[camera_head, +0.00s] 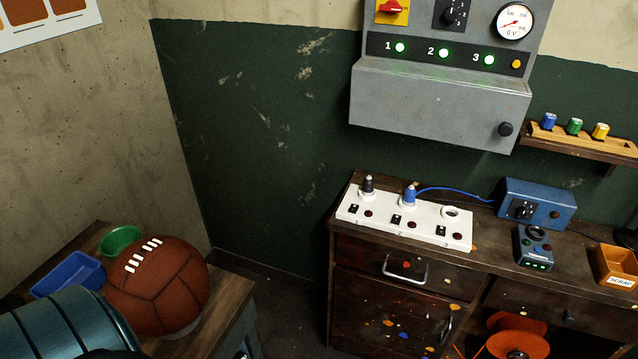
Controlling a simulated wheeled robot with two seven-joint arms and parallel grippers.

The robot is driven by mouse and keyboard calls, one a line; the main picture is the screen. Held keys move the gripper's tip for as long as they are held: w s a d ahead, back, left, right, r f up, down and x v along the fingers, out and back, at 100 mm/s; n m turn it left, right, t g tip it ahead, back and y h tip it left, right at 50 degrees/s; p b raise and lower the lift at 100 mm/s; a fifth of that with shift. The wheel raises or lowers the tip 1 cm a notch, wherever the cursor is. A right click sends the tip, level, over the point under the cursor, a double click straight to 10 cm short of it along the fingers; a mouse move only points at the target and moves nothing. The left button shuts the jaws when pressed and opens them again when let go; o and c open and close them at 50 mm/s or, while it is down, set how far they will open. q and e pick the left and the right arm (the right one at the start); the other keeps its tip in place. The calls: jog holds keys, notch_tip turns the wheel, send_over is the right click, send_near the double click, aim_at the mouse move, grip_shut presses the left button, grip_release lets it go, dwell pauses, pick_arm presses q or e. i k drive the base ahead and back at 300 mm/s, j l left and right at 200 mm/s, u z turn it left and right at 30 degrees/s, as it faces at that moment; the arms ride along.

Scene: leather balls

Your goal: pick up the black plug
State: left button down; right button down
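The black plug (367,185) stands upright in the left socket of a white socket strip (430,228). The strip lies on top of a dark, paint-spotted wooden cabinet (362,260). A blue plug (409,196) stands in the middle socket, with a blue cord running right from it. The right socket (451,212) is empty. Neither of my grippers shows in this view.
A blue box with a knob (537,204), a small dark device (534,248) and an orange scrap bin (615,268) stand right of the strip. A grey wall panel (440,105) hangs above. A brown ball (158,285) sits on a bench at left.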

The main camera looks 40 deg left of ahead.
aim_at(368, 189)
jog(key=u, duration=0.8)
jog(key=i+l+u, duration=0.3)
jog(key=l, duration=0.3)
jog(key=i+l+u, duration=0.15)
jog(key=l, duration=0.2)
jog(key=i+l+u, duration=0.2)
jog(key=l, duration=0.15)
jog(key=l+u, duration=0.15)
jog(key=l, duration=0.2)
